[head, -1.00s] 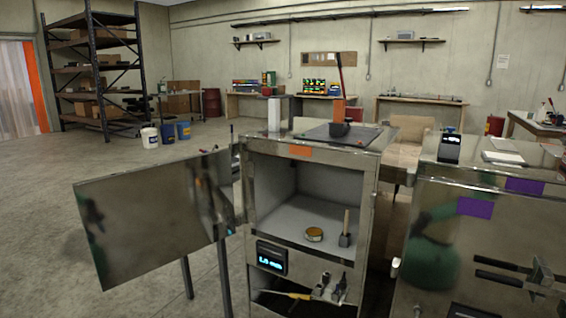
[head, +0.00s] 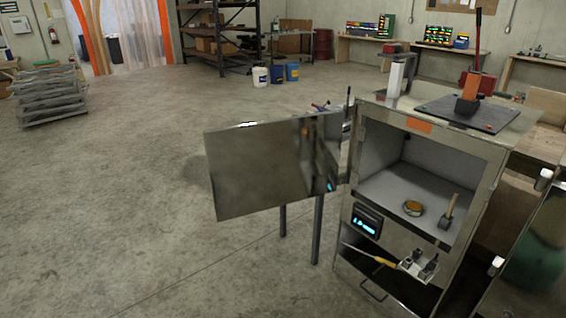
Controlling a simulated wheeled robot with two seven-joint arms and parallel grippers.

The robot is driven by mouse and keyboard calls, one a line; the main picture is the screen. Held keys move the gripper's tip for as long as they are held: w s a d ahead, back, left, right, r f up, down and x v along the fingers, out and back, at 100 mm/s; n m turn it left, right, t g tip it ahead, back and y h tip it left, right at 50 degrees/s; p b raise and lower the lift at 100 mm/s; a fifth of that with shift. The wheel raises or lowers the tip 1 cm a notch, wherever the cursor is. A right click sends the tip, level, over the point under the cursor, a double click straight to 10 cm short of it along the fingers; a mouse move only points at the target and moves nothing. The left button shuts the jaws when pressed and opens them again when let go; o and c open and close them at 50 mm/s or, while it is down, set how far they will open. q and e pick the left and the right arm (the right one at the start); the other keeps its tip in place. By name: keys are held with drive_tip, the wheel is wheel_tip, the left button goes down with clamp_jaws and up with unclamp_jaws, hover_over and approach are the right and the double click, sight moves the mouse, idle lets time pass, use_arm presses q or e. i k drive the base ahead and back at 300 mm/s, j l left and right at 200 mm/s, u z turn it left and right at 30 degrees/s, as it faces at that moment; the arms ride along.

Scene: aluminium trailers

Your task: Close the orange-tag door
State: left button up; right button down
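The orange-tag cabinet (head: 372,240) stands at the right in the head view, with an orange tag (head: 419,125) on its top front edge. Its metal door (head: 262,168) is swung wide open to the left, showing the compartment (head: 415,185) inside. A small round yellow-rimmed tin (head: 413,208) and a wooden-handled tool with a dark head (head: 449,211) are on the compartment floor. Neither of my grippers shows in this view.
A second metal cabinet (head: 530,250) stands close at the right edge. Below the compartment are a lit display (head: 366,222) and a small tool holder (head: 418,266). The concrete floor (head: 120,200) to the left is clear, with stacked metal pieces (head: 49,94) farther back.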

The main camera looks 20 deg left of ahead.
sight(255, 167)
drive_tip(key=i+j+z, duration=0.15)
drive_tip(key=j, duration=0.4)
drive_tip(key=i+j+z, duration=0.2)
drive_tip(key=j, duration=0.4)
drive_tip(key=i+j+z, duration=0.15)
drive_tip(key=j, duration=0.45)
drive_tip(key=j+z, duration=0.2)
drive_tip(key=j, duration=0.4)
